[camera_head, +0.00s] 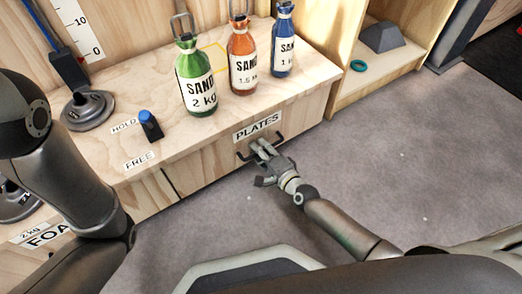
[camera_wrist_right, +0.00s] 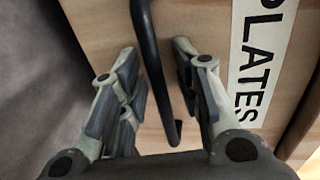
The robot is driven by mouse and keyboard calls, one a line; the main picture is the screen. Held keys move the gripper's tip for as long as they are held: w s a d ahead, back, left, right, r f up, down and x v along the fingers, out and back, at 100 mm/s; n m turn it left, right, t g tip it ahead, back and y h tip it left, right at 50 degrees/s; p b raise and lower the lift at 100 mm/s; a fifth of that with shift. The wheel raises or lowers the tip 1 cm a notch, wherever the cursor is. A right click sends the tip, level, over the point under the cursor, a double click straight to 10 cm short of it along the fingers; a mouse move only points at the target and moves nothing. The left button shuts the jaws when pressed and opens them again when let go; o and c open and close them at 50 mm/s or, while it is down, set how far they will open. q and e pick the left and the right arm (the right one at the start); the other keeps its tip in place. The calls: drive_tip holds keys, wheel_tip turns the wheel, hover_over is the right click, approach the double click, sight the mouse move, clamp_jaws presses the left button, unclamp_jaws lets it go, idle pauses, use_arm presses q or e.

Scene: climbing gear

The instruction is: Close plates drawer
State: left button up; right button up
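The plates drawer is a light wooden front (camera_head: 205,165) in the bench, with a white "PLATES" label (camera_head: 257,127) and a black bar handle (camera_head: 242,156). Its front looks about flush with the panel to its left; a small gap is hard to judge. My right gripper (camera_head: 263,150) is at the handle. In the right wrist view its fingers (camera_wrist_right: 158,85) are spread apart, one on each side of the black handle (camera_wrist_right: 150,50), with space visible between fingers and bar. My left arm shows at the left, but its gripper is out of view.
Green (camera_head: 196,80), orange (camera_head: 242,58) and blue (camera_head: 283,42) sand bottles stand on the bench top above the drawer. A blue-tipped switch (camera_head: 150,124) stands by "HOLD" and "FREE" labels. An open shelf (camera_head: 375,80) adjoins at right. The grey floor (camera_head: 420,160) in front is clear.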

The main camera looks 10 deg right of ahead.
drive_tip(key=shift+s, duration=0.1)
drive_tip(key=v, duration=1.2)
